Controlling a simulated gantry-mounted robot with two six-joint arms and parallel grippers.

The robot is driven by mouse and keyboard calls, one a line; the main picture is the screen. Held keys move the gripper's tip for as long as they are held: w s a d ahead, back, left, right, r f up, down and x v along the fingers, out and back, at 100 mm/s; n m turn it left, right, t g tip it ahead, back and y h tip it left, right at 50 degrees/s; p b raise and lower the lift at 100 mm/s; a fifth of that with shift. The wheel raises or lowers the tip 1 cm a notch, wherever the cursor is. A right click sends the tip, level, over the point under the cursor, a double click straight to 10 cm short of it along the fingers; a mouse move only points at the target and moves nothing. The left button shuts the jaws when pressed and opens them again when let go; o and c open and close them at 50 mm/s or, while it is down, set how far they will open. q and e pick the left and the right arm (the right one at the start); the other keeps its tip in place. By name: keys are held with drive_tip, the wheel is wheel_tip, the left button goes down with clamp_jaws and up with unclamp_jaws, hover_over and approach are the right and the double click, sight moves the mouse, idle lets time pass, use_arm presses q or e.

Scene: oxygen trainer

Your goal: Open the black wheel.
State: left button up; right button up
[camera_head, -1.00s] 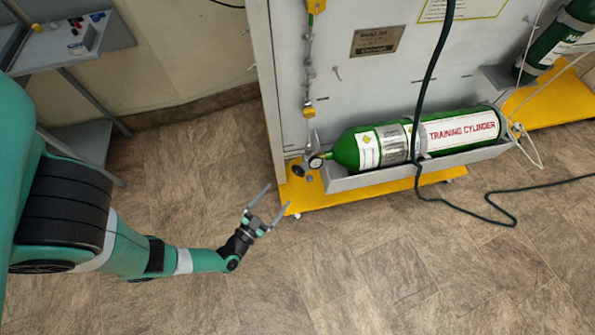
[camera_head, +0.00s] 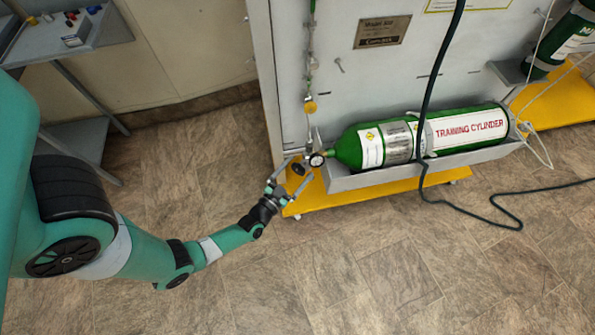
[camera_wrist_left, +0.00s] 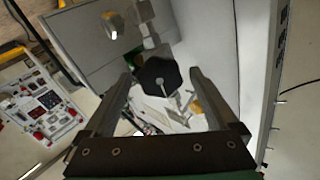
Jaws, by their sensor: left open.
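The black wheel (camera_head: 298,169) is a small dark knob at the lower left of the panel, beside the valve end of the green training cylinder (camera_head: 345,149). In the left wrist view the black wheel (camera_wrist_left: 158,77) is a lobed black disc facing the camera. My left gripper (camera_head: 295,173) is open, with its fingers reaching toward the wheel. In the left wrist view the left gripper (camera_wrist_left: 161,76) has one fingertip on each side of the wheel, with gaps showing; contact cannot be told. My right gripper is not in view.
A round gauge (camera_head: 316,160) sits right next to the wheel. The cylinder lies in a grey tray (camera_head: 440,164) above a yellow base (camera_head: 375,194). A dark hose (camera_head: 428,95) hangs in front of the cylinder. A side table (camera_head: 60,48) stands at upper left.

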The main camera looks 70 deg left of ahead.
use_arm(q)
drive_tip(key=shift+w+a, duration=0.15)
drive_tip(key=shift+w, duration=0.05)
drive_tip(key=shift+c, duration=0.3)
drive_tip(key=c, duration=1.3)
